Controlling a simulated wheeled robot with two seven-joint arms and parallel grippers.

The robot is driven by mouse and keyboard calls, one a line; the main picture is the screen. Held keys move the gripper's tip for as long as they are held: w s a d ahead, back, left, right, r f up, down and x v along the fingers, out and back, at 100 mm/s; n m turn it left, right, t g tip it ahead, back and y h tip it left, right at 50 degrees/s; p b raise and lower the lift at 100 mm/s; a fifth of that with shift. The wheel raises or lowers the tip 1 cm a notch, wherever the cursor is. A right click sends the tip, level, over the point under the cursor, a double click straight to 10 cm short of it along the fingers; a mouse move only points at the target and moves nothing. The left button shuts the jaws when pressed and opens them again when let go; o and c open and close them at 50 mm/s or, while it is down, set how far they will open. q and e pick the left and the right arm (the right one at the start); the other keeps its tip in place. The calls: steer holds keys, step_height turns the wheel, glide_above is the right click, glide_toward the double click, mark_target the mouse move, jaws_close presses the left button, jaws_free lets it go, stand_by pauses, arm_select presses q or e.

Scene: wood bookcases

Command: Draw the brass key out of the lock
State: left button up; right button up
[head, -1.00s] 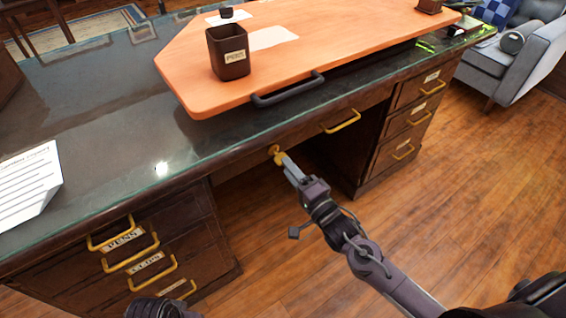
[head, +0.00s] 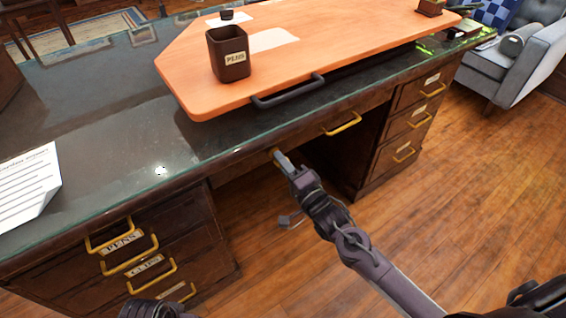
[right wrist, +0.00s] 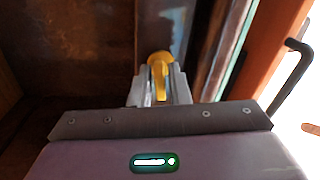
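The brass key (head: 274,153) is at the lock in the desk's front edge, mostly hidden by my right gripper in the head view. In the right wrist view the yellow key (right wrist: 159,68) stands between the two grey fingers, its near part reaching down into the gap. My right gripper (head: 282,160) is at the key with a finger on each side; it also shows in the right wrist view (right wrist: 160,88). I cannot tell whether the fingers press on it. The lock itself is hidden. Part of my left gripper (head: 155,308) shows at the bottom edge; its fingers are unclear.
The glass-topped desk (head: 110,130) bears an orange board (head: 190,85) with a dark handle (head: 288,92) overhanging the front. A pen cup (head: 228,55) stands on it. Brass drawer handles (head: 342,124) project from the desk front. The wood floor (head: 470,180) at right is clear.

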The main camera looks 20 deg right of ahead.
jaws_close()
steer(key=shift+s+d+f+p, duration=0.1)
steer(key=shift+s+d+p, duration=0.15)
steer(key=shift+s+p, duration=0.3)
stand_by(0.6)
steer(key=p+v, duration=0.4)
steer(key=v, duration=0.6)
steer(key=shift+p, duration=0.3)
stand_by(1.3)
